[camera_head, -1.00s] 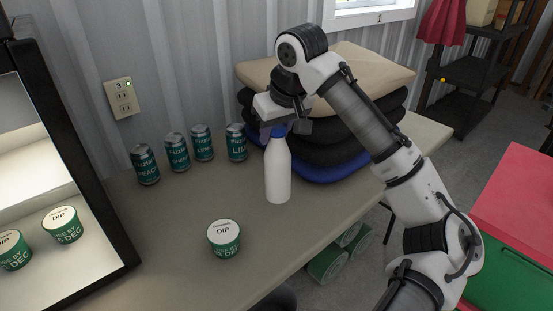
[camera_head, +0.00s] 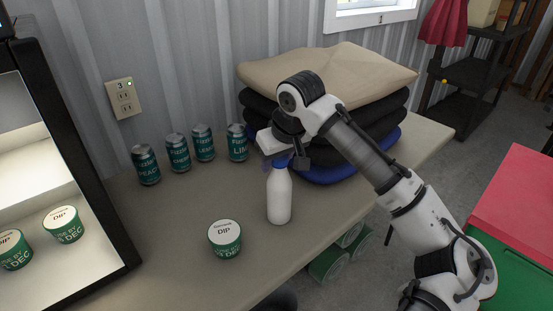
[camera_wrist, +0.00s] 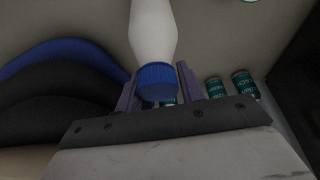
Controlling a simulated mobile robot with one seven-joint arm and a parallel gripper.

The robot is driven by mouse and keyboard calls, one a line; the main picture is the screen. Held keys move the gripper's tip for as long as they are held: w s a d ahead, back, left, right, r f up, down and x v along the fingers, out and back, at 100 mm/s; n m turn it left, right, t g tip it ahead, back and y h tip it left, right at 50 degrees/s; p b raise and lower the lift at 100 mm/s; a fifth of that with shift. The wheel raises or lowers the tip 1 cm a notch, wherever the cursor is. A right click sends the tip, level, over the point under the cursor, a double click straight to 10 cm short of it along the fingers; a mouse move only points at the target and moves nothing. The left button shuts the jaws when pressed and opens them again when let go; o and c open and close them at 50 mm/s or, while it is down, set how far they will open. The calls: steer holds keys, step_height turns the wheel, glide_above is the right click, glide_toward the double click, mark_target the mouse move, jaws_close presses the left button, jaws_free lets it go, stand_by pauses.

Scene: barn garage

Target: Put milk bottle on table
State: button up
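The white milk bottle (camera_head: 279,199) with a blue cap is upright over the bare part of the table (camera_head: 190,215). I cannot tell whether its base touches the tabletop. My gripper (camera_head: 279,161) is at the top of the bottle, shut around its cap end. In the wrist view, the blue cap (camera_wrist: 157,82) sits between the two purple fingers of my gripper (camera_wrist: 158,88), and the white bottle body (camera_wrist: 153,35) extends away above it.
A dip tub (camera_head: 225,238) stands left of and nearer than the bottle. Several green cans (camera_head: 204,143) line the wall side. A stack of folded cushions (camera_head: 330,95) is behind and right. A black-framed lit case (camera_head: 95,170) with dip tubs stands left.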

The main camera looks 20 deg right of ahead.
steer(key=o, duration=0.3)
steer(key=shift+r, duration=0.1)
steer(key=v, duration=1.2)
steer(key=shift+w, duration=0.1)
stand_by(1.0)
